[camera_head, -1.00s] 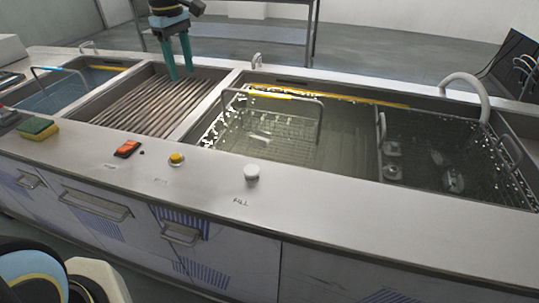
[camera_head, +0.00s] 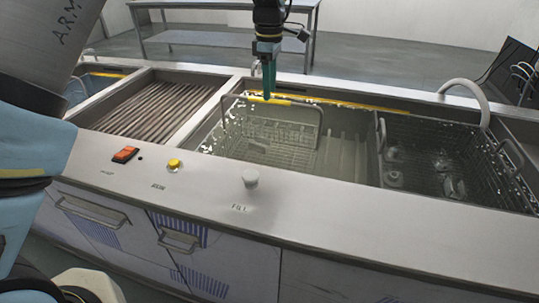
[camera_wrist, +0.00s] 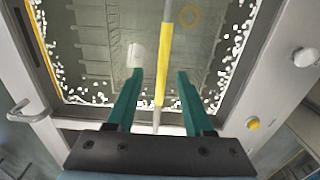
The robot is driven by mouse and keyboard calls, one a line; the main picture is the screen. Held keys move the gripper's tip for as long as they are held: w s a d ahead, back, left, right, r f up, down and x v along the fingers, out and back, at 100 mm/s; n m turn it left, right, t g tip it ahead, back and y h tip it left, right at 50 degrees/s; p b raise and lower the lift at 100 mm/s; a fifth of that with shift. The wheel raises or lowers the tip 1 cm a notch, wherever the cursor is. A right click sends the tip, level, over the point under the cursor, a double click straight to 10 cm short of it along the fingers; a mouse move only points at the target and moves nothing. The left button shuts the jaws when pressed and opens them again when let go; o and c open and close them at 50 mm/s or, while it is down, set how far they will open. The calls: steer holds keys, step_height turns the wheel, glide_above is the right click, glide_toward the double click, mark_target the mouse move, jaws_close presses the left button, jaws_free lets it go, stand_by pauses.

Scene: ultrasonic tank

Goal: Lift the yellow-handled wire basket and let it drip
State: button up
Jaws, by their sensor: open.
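The wire basket (camera_head: 285,150) sits in the liquid of the middle tank. Its raised handle has a yellow grip (camera_head: 270,99) along the top bar. In the wrist view the yellow grip (camera_wrist: 163,70) runs lengthwise between the two teal fingers. My gripper (camera_head: 268,88) is above the handle's left part in the head view. In the wrist view my gripper (camera_wrist: 158,73) is open, with one finger on each side of the grip and a gap to both. I cannot tell whether the fingertips reach down to the grip's height.
A second wire basket (camera_head: 507,170) holding metal parts is in the right tank section. A slatted drain area (camera_head: 150,105) lies left of the middle tank. The front ledge carries a red switch (camera_head: 125,154), a yellow button (camera_head: 174,165) and a white knob (camera_head: 250,177). A curved tap (camera_head: 483,95) stands at the back right.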

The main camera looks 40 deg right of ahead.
steer(key=shift+s+a+f+p, duration=0.15)
steer(key=shift+f+p, duration=0.45)
steer(key=shift+f, duration=1.6)
jaws_close()
steer(key=shift+r, duration=0.1)
